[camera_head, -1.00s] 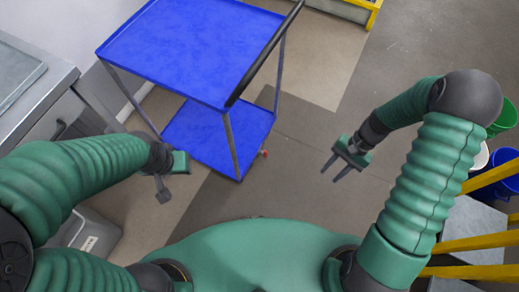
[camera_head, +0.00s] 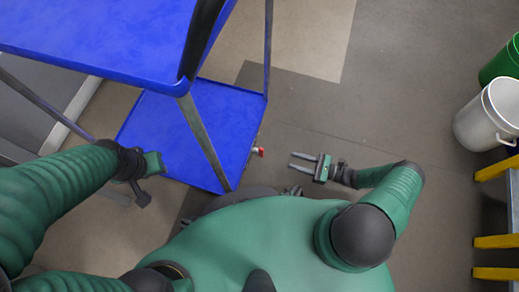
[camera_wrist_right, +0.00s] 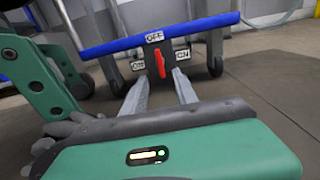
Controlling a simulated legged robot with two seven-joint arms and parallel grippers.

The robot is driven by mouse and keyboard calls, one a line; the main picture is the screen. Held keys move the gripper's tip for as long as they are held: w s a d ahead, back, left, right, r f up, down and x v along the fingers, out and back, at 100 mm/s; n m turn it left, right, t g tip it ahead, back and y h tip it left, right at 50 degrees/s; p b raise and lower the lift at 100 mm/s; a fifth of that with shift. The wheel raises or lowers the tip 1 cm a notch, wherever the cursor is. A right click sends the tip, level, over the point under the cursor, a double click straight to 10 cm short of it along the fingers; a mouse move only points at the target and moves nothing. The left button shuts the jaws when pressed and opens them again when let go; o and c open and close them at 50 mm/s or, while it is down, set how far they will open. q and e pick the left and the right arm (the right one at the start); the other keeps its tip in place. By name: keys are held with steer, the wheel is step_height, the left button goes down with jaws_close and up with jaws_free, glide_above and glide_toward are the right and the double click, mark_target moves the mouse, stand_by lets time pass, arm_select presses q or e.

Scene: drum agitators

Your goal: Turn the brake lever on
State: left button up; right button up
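The red brake lever (camera_head: 259,151) sticks out from the right edge of the blue cart's lower shelf (camera_head: 230,118). In the right wrist view the red lever (camera_wrist_right: 159,63) stands upright on a dark plate, below an OFF label (camera_wrist_right: 154,37). An ON label (camera_wrist_right: 182,55) is to its right, and another label (camera_wrist_right: 138,66) is to its left. My right gripper (camera_head: 291,160) points left at the lever, open and empty, a short gap away. In its wrist view the fingers lie on either side below the lever. My left gripper (camera_head: 145,190) is left of the shelf; its fingers are unclear.
The cart's upper shelf (camera_head: 100,35) and black handle (camera_head: 200,35) overhang the lower shelf. A cart leg (camera_head: 205,140) stands left of the lever. A white bucket (camera_head: 480,122), a green bucket (camera_head: 497,65) and yellow rails (camera_head: 492,242) are at the right. Floor right of the cart is clear.

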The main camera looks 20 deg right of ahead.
steer(key=b+x, duration=0.3)
steer(key=x, duration=1)
steer(key=shift+w+a+f+b, duration=0.15)
steer(key=shift+a+b, duration=0.15)
steer(key=shift+b, duration=0.05)
steer(key=shift+w+a, duration=0.2)
steer(key=shift+a, duration=0.1)
jaws_close()
